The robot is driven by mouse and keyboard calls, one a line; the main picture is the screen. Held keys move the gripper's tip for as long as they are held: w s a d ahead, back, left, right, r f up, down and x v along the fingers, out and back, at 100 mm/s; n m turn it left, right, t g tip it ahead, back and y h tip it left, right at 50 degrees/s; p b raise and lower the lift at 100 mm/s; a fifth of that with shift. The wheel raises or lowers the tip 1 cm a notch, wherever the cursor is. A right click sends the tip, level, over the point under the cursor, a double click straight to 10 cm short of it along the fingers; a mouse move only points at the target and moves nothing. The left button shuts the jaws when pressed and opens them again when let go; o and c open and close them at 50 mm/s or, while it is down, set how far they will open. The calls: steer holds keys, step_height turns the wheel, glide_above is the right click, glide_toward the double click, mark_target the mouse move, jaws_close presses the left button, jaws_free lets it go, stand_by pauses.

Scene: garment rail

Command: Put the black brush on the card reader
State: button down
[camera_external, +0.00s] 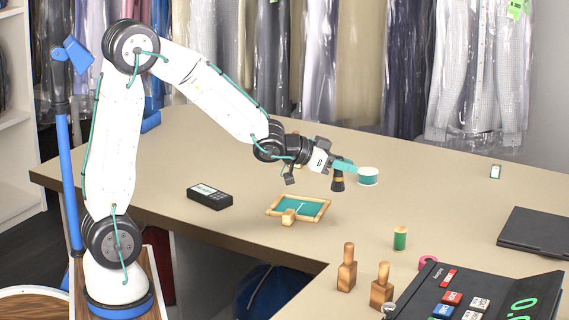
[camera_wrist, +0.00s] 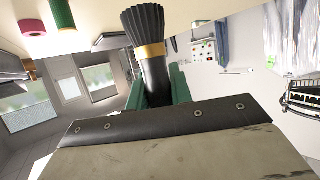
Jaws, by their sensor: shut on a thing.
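My gripper (camera_external: 342,167) has teal fingers and is shut on the black brush (camera_external: 338,185). The brush hangs from the fingers on the right of the tray, bristles down, with a gold band. In the wrist view the brush's dark bristles (camera_wrist: 143,24) and gold band show beyond the fingers, and its handle end is partly hidden between them. I cannot tell its exact height over the counter. The card reader (camera_external: 210,196), a black box with a small pale display, lies flat on the counter left of the gripper, well apart from the brush.
A wooden-framed tray (camera_external: 272,205) with a small wooden block lies between card reader and brush. A teal-and-white spool (camera_external: 368,176) is close right of the brush. A green spool (camera_external: 400,238), wooden-handled items (camera_external: 347,270) and a till (camera_external: 470,300) are nearer. The back of the counter is mostly clear.

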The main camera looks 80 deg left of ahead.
steer(key=s+a+r+n+y, duration=0.1)
steer(key=s+a+n+y, duration=0.1)
steer(key=s+a, duration=0.85)
steer(key=s+a+r+n+y, duration=0.1)
steer(key=s+a, duration=0.4)
steer(key=a, duration=1)
steer(key=m+h, duration=0.4)
glide_above(216, 191)
steer(key=shift+f, duration=4.65)
steer(key=shift+f, duration=0.1)
